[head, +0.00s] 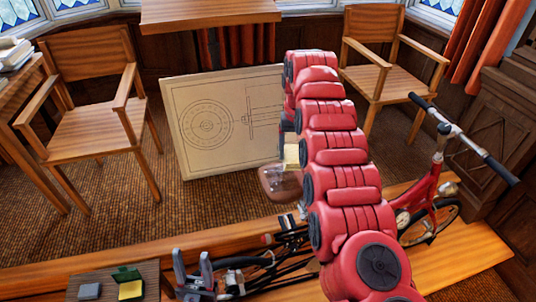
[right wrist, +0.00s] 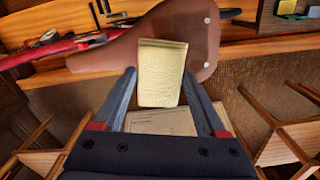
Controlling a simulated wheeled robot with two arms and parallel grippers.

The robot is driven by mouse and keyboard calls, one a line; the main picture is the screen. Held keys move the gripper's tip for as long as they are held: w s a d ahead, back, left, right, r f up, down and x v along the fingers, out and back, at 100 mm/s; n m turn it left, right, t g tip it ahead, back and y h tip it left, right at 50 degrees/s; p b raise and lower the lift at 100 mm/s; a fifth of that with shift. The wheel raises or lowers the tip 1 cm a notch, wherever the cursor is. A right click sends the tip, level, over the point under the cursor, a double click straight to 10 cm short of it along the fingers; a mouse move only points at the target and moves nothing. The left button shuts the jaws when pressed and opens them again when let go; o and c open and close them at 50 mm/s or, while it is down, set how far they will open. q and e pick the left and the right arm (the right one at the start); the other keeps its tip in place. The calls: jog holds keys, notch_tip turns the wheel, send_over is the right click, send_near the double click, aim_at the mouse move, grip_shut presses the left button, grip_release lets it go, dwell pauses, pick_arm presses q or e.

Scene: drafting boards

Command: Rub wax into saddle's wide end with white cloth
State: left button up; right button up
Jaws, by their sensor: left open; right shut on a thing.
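The brown saddle (head: 277,186) shows beside my right arm in the head view, partly hidden by it. In the right wrist view the saddle (right wrist: 140,38) has its narrow end left and its wide end right, with rivets. My right gripper (right wrist: 159,78) is shut on the cream-white cloth (right wrist: 160,88), which overlaps the saddle's wide end in that view. I cannot tell whether cloth and saddle touch. The cloth (head: 291,154) also shows in the head view, above the saddle. My left gripper (head: 193,268) is open and empty, near the front bench.
An open green tin with yellow contents (head: 130,289) and a grey block (head: 90,291) sit on a small board at front left. The red bicycle (head: 428,205) stands along the wooden bench (head: 480,248). A drawing board (head: 190,150) and two chairs stand behind.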

jog(key=shift+w+d+r, duration=0.1)
jog(key=shift+r, duration=0.5)
jog(key=shift+w+d+r, duration=0.1)
jog(key=shift+r, duration=0.5)
jog(key=shift+s+a+r, duration=0.1)
jog(key=shift+a+r, duration=0.05)
jog(key=shift+r, duration=0.3)
jog(key=shift+s+f, duration=0.1)
